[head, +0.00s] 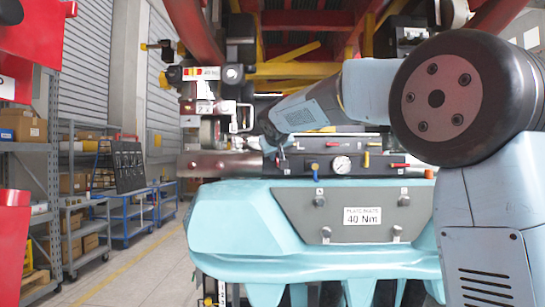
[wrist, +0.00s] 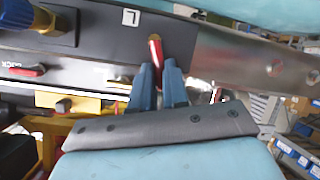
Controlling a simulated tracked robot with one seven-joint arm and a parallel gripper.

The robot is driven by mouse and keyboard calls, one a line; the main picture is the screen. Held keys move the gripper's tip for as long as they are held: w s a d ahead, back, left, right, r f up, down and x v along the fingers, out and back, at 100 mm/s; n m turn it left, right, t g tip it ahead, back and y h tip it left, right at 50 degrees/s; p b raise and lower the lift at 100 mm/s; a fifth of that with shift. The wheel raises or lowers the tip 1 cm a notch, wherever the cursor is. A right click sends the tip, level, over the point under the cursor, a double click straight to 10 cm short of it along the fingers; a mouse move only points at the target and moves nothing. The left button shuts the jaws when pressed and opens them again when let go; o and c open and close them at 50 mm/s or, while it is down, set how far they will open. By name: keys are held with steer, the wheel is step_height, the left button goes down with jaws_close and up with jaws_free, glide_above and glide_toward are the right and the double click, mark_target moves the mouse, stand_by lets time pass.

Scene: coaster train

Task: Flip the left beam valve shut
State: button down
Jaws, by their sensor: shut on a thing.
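The left beam valve's red lever (wrist: 155,50) shows in the wrist view beside a white "L" label (wrist: 131,17) on the dark panel. It points across the beam's length. In the head view my arm reaches to the left end of the dark valve panel (head: 315,165), and the fingertips are too small there to make out clearly. The bare silver beam end (head: 215,165) lies just left of them.
A pressure gauge (head: 342,164), a yellow handle (head: 367,160) and another red lever (head: 400,165) sit right along the panel. A teal housing (head: 260,235) lies below. Red and yellow framework (head: 290,68) hangs above. Shelves and carts stand left beside open floor.

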steer(key=shift+d+f+m+y, duration=0.15)
steer(key=shift+d+m+y, duration=0.6)
steer(key=shift+m+y, duration=0.4)
steer(key=c, duration=1.1)
jaws_free()
steer(key=v, duration=1.3)
steer(key=shift+s, duration=0.4)
steer(key=shift+d, duration=0.1)
